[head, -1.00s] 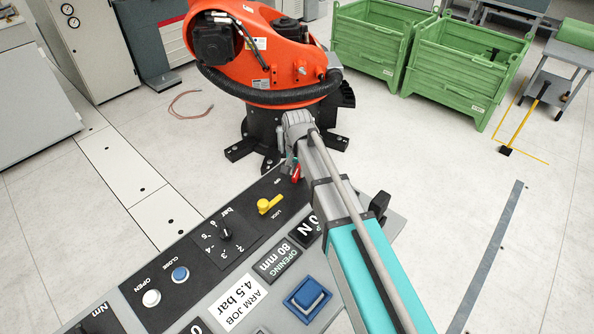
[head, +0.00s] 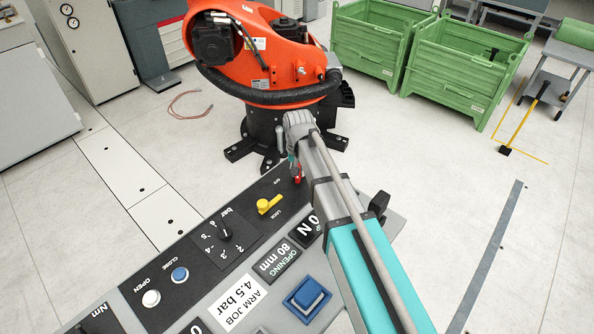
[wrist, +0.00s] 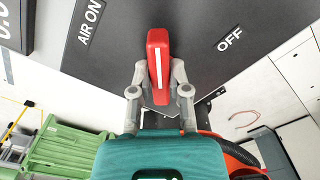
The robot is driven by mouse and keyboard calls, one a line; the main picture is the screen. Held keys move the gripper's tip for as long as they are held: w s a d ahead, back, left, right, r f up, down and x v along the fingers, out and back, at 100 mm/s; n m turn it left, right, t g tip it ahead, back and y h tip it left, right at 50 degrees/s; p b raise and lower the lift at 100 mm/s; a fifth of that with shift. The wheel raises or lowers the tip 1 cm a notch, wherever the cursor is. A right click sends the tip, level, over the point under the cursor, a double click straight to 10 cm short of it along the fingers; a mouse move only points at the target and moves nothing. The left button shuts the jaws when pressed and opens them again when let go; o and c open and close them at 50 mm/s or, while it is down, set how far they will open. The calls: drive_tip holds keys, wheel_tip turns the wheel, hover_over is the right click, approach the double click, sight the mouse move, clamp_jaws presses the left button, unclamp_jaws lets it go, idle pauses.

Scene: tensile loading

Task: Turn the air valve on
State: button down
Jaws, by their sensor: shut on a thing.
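The red valve handle (wrist: 158,55) stands on the dark panel in the wrist view, a white line along it. It sits between the "AIR ON" label (wrist: 90,21) on the left and the "OFF" label (wrist: 230,39) on the right. My gripper (wrist: 159,82) has one finger on each side of the handle and is shut on it. In the head view a small red part of the handle (head: 298,179) shows below my gripper (head: 293,160) at the console's far edge; my arm hides the rest.
The console carries a yellow lock lever (head: 268,205), a bar knob (head: 225,234), a blue button (head: 307,294) and OPEN and CLOSE buttons. An orange robot (head: 262,50) stands just behind. Green crates (head: 463,75) stand at the back right.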

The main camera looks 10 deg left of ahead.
drive_tip(key=n, duration=0.5)
drive_tip(key=shift+w+d+n, duration=0.1)
drive_tip(key=shift+d+n, duration=0.2)
drive_tip(key=shift+d, duration=0.05)
drive_tip(key=shift+w+d+n, duration=0.1)
drive_tip(key=shift+w+n, duration=0.05)
drive_tip(key=shift+n, duration=1)
drive_tip(key=shift+w+d+n, duration=0.1)
drive_tip(key=shift+n, duration=1.05)
drive_tip(key=c, duration=0.6)
unclamp_jaws()
drive_tip(key=shift+m, duration=0.3)
